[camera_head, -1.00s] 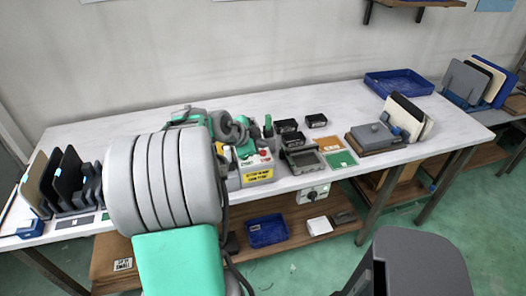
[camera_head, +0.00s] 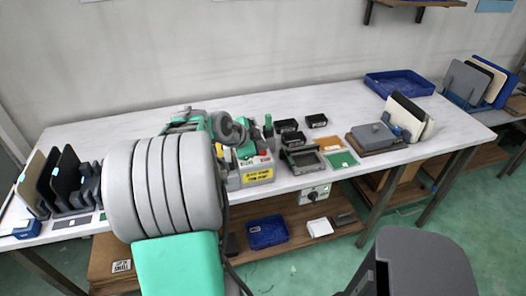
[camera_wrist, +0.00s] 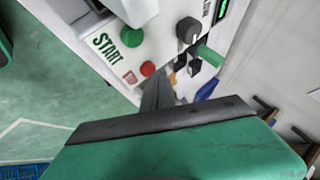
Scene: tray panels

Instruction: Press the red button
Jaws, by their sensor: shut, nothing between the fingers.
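The red button (camera_wrist: 148,69) shows in the wrist view on a pale panel (camera_wrist: 107,68), beside a small red label. A larger green button (camera_wrist: 131,36) sits above it, next to a START label (camera_wrist: 105,46). My gripper (camera_wrist: 157,86) is shut and empty, its dark fingertips just below and right of the red button in the picture. I cannot tell whether they touch it. In the head view the control box (camera_head: 256,177) with a yellow label stands at the table's front edge, partly hidden by my arm. My gripper's tips are not clear there.
A black knob (camera_wrist: 187,30) and a green lever-like part (camera_wrist: 208,54) lie right of the buttons. Black panels in a rack (camera_head: 66,178) stand at the left.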

